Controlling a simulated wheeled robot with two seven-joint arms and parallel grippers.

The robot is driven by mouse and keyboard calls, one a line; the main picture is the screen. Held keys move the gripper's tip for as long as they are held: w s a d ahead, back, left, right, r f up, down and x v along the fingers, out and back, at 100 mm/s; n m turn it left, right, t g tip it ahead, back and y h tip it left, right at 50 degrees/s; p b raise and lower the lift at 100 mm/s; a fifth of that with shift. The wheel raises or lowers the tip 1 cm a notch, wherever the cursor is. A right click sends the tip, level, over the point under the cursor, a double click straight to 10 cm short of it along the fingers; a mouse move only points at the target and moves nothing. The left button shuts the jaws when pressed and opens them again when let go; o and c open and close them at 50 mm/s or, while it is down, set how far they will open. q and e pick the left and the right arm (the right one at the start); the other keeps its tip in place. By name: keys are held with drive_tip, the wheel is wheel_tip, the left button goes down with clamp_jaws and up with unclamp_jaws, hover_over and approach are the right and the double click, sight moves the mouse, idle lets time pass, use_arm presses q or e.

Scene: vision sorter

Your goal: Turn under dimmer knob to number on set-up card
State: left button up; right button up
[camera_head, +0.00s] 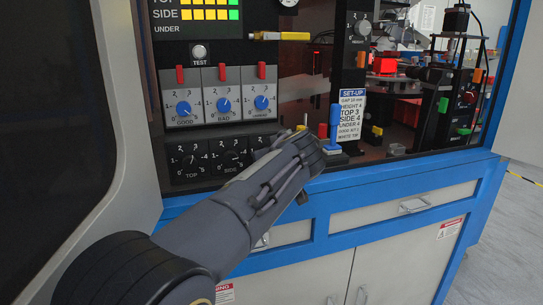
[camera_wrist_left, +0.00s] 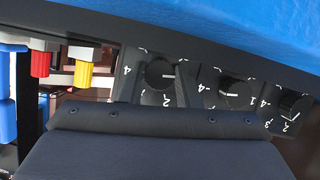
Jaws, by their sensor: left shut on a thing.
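The set-up card (camera_head: 352,115) in the head view reads TOP 3, SIDE 4, UNDER 4. The dimmer panel has a TOP knob (camera_head: 188,160) and a SIDE knob (camera_head: 233,157); the under knob to their right is hidden there behind my left gripper (camera_head: 282,145). In the left wrist view the under knob (camera_wrist_left: 158,73) shows between the two fingers of my left gripper (camera_wrist_left: 155,85), which is shut on it. Its white pointer line faces picture-right, away from the 4 at its left. The SIDE knob (camera_wrist_left: 236,92) and TOP knob (camera_wrist_left: 296,105) are beside it. My right gripper is out of view.
Above are three blue dials (camera_head: 223,104) with red levers and a TEST button (camera_head: 199,51). The display (camera_head: 197,15) has lit bars for SIDE and the row above, none beside UNDER. Red (camera_wrist_left: 40,63) and yellow (camera_wrist_left: 84,70) fittings stand close to the gripper.

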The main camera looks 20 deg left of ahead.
use_arm(q)
drive_tip(key=shift+w+d+r+m+g+y+p, duration=0.1)
drive_tip(key=shift+m+g+y+p, duration=0.4)
drive_tip(key=shift+m+y, duration=0.5)
drive_tip(key=shift+m+g+y+p, duration=0.4)
drive_tip(key=shift+m+y+p, duration=0.1)
drive_tip(key=shift+m, duration=0.8)
drive_tip(key=o, duration=1)
drive_tip(key=shift+d, duration=0.1)
drive_tip(key=shift+v, duration=3.85)
